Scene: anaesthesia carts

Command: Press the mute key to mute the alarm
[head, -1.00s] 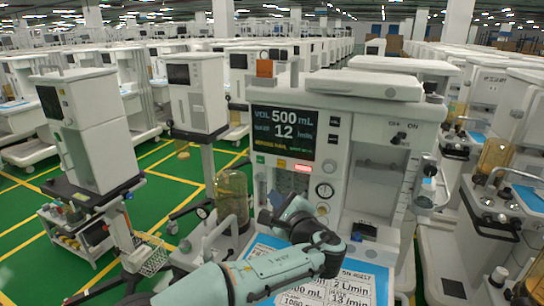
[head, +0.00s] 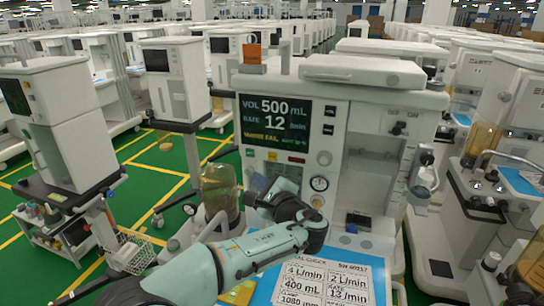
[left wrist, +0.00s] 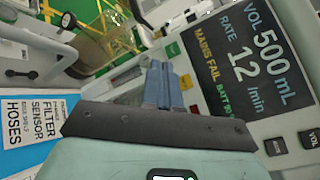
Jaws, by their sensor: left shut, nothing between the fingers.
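The anaesthesia machine (head: 385,75) faces me. Its dark screen (head: 275,125) shows VOL 500 mL, RATE 12 /min, and a yellow line that reads MAINS FAIL in the left wrist view (left wrist: 240,65). Two small dark keys, an upper one (head: 329,109) and a lower one (head: 327,129), sit right of the screen. Both also show in the left wrist view, lower (left wrist: 274,147) and upper (left wrist: 308,139); I cannot surely read which is mute. My left gripper (head: 258,184) is shut and empty, below the screen and apart from both keys. My right gripper is out of view.
A gauge (head: 319,183) and an amber canister (head: 220,190) flank my gripper. A blue sheet with printed cards (head: 265,290) lies on the worktop below my arm. Other carts (head: 480,150) stand close on the right; green floor shows left.

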